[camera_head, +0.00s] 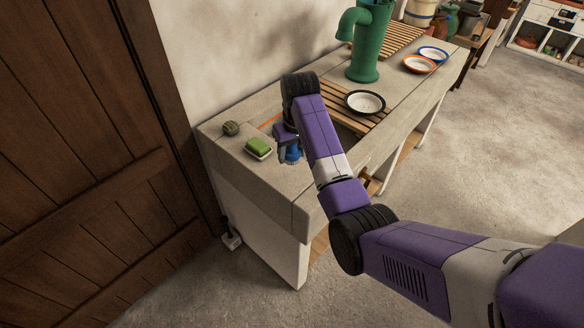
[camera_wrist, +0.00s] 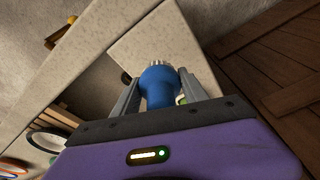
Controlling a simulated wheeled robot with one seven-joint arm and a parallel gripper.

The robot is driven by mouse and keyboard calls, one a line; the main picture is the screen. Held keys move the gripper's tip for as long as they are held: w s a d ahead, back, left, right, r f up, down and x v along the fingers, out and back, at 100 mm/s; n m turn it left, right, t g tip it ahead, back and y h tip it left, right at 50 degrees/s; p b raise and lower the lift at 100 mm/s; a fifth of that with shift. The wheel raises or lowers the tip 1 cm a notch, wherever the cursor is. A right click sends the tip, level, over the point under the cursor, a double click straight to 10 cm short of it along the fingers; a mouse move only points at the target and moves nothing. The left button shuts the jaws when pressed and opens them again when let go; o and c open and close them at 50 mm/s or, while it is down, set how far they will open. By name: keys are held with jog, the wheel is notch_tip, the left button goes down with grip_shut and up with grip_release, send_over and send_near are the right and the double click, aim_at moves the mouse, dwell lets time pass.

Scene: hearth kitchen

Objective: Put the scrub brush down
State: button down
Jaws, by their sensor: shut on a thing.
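The scrub brush shows as a blue handle (camera_wrist: 158,88) between the two fingers of my gripper (camera_wrist: 159,76) in the wrist view, with a pale grey end beyond it. My gripper is shut on it. In the head view a small part of the blue brush (camera_head: 292,154) shows under my gripper (camera_head: 286,147), over the near end of the stone counter (camera_head: 220,152). The arm hides much of it. I cannot tell whether the brush touches the counter.
A black-rimmed bowl (camera_head: 365,102) stands on wooden slats to the right. A green pump (camera_head: 370,60) rises behind. The counter's front corner is bare.

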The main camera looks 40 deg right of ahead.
aim_at(294, 149)
jog(key=shift+f, duration=3.45)
jog(key=c, duration=0.6)
grip_release()
jog(key=shift+f, duration=0.1)
jog(key=r, duration=0.4)
jog(key=s+r, duration=0.1)
jog(key=r, duration=0.3)
jog(key=s+r, duration=0.1)
jog(key=r, duration=0.3)
jog(key=shift+a, duration=0.35)
jog(key=shift+w, duration=0.1)
